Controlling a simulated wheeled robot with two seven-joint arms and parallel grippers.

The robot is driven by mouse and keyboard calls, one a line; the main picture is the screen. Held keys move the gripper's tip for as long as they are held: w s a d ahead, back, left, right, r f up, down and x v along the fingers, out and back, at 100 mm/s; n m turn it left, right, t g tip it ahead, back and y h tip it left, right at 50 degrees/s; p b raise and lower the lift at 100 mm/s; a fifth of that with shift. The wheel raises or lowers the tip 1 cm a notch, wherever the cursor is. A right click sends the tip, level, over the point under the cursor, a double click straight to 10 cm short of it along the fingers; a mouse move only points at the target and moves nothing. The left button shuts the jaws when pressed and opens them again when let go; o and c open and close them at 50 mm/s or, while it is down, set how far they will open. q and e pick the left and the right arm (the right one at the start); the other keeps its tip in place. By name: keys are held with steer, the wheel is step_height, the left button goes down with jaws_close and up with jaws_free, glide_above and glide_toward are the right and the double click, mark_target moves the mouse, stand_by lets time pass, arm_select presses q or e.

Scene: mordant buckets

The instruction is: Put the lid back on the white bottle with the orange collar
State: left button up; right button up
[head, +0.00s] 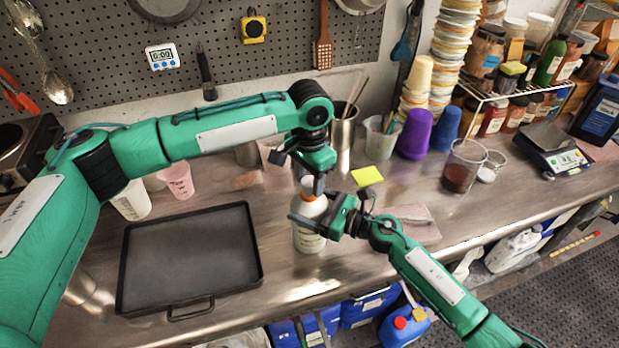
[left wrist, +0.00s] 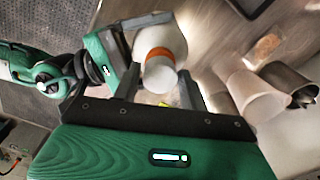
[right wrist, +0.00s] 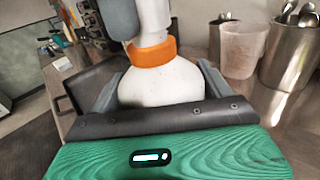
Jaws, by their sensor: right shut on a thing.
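The white bottle (head: 308,238) with the orange collar (head: 309,197) stands upright on the steel bench. My right gripper (head: 322,222) is shut around its body; the right wrist view shows the bottle's shoulder (right wrist: 160,82) between the fingers. A white lid (left wrist: 160,77) shows above the collar, in line with the bottle; I see no clear gap beneath it. My left gripper (head: 312,182) is directly over the bottle, pointing down. In the left wrist view its fingers stand apart on either side of the lid, seemingly open. The fingers partly hide the lid in the other views.
A black tray (head: 190,258) lies left of the bottle. Cups (head: 178,181) and a steel utensil pot (head: 342,135) stand behind. A yellow sponge (head: 367,176) and a pink cloth (head: 408,222) lie to the right. The bench front edge is close.

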arm_select(q)
steer(key=o, duration=0.3)
step_height(320, 180, up, 12)
stand_by(0.5)
arm_select(e)
steer(key=o, duration=1.8)
